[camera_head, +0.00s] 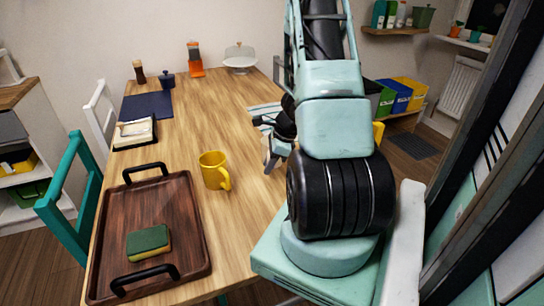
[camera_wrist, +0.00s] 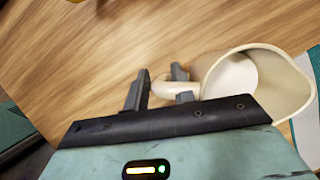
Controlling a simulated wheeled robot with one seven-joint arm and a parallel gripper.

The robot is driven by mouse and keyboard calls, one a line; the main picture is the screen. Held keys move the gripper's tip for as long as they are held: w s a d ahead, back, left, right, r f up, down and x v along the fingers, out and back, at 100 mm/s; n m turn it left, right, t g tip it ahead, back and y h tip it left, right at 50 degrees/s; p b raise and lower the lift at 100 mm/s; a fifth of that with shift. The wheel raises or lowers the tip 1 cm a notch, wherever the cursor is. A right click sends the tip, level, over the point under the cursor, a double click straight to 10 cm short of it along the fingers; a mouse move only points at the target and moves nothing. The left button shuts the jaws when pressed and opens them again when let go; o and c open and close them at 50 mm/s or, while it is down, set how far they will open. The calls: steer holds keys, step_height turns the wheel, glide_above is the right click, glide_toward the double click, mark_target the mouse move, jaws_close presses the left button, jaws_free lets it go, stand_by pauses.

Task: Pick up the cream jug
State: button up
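The cream jug (camera_wrist: 245,85) is at the right of the wrist view, with its open mouth showing and its handle (camera_wrist: 163,90) pointing left. My gripper (camera_wrist: 159,74) is open at the handle. The handle's outer part lies between the two fingers, and the right finger appears to be inside the handle loop. I cannot tell whether either finger touches it. In the head view my gripper (camera_head: 272,160) is low over the table, partly behind my arm. The jug is hidden there behind my arm.
The wooden table (camera_head: 228,115) holds a yellow mug (camera_head: 211,171) left of my gripper and a brown tray (camera_head: 190,235) with a green-and-yellow sponge (camera_head: 148,242). A striped cloth (camera_head: 262,109) lies behind my gripper.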

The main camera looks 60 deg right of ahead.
jaws_close()
steer(key=shift+r, duration=0.1)
